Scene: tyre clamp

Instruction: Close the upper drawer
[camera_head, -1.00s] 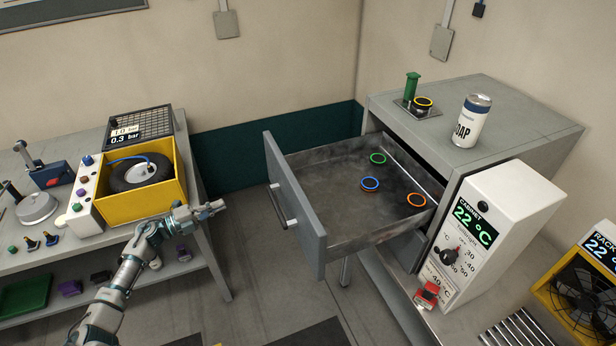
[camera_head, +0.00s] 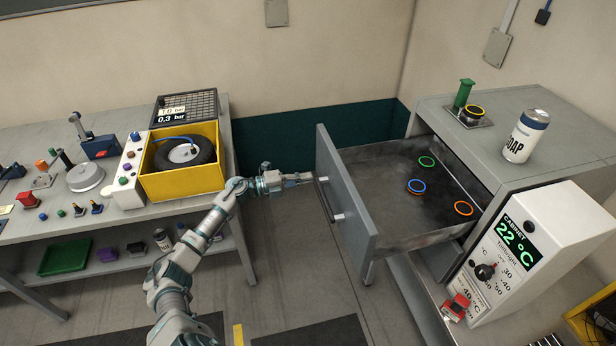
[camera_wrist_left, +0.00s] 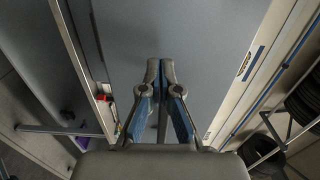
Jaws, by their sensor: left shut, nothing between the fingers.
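The upper drawer (camera_head: 400,205) is pulled far out of the grey cabinet (camera_head: 560,125). Its grey front panel (camera_head: 345,190) faces left and carries a bar handle (camera_head: 330,200). A green, a blue and an orange ring lie inside it. My left gripper (camera_head: 308,178) is shut and empty, its tips close to the front panel near the handle's far end; I cannot tell whether they touch. In the left wrist view the shut fingertips (camera_wrist_left: 160,66) show against a broad grey surface. My right gripper is not in view.
A white cabinet display box (camera_head: 530,250) stands on the right, with a red item (camera_head: 456,307) beside it. A soap can (camera_head: 526,137) stands on the cabinet top. A workbench with a yellow tyre box (camera_head: 180,180) stands on the left. Floor lies open between bench and drawer.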

